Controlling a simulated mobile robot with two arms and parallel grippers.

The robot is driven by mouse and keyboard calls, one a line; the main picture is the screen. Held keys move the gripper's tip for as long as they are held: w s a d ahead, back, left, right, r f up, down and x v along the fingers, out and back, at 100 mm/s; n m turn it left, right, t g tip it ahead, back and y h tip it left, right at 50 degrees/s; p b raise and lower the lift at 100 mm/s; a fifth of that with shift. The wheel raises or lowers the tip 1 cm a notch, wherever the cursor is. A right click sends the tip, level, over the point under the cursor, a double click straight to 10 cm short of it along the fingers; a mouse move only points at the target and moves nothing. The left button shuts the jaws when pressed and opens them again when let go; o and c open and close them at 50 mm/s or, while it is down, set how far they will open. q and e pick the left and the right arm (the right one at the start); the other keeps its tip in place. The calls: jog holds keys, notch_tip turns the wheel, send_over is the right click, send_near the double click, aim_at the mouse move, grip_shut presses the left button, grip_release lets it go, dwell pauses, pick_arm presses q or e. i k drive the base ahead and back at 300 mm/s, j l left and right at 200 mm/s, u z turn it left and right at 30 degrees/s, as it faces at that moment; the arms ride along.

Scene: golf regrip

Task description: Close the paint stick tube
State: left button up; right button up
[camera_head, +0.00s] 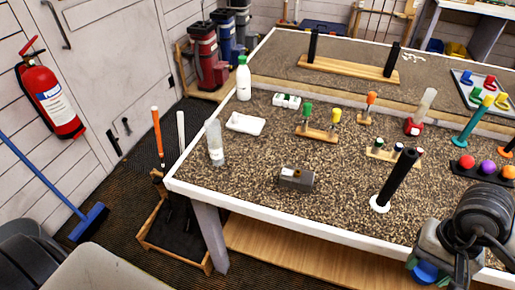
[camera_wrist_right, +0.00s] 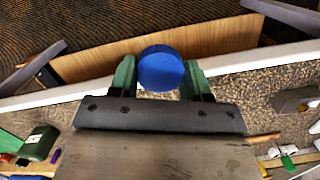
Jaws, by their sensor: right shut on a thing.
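My right gripper (camera_head: 424,264) is at the lower right in the head view, by the table's front edge. In the right wrist view its green fingers (camera_wrist_right: 160,86) are closed on a round blue thing (camera_wrist_right: 161,67), which looks like a cap or the end of a tube. The blue thing also shows below the gripper in the head view (camera_head: 426,272). Its lower part is hidden, so I cannot tell whether it is the paint stick tube or only its cap. My left gripper is not in view.
The speckled table (camera_head: 255,195) has a white front edge. A grey block (camera_head: 296,179) and a black upright grip (camera_head: 399,180) on a white base stand near it. A clear bottle (camera_head: 215,143) is at the left corner. A dark green thing (camera_wrist_right: 38,143) shows in the wrist view.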

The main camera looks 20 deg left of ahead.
aim_at(214, 134)
jog(key=i+u, duration=0.2)
jog(key=u, duration=0.2)
jog(key=i+l+u, duration=0.1)
jog(key=u, duration=0.3)
jog(key=i+l+u, duration=0.2)
jog(key=u, duration=0.25)
jog(key=i+l+u, duration=0.2)
jog(key=u, duration=0.2)
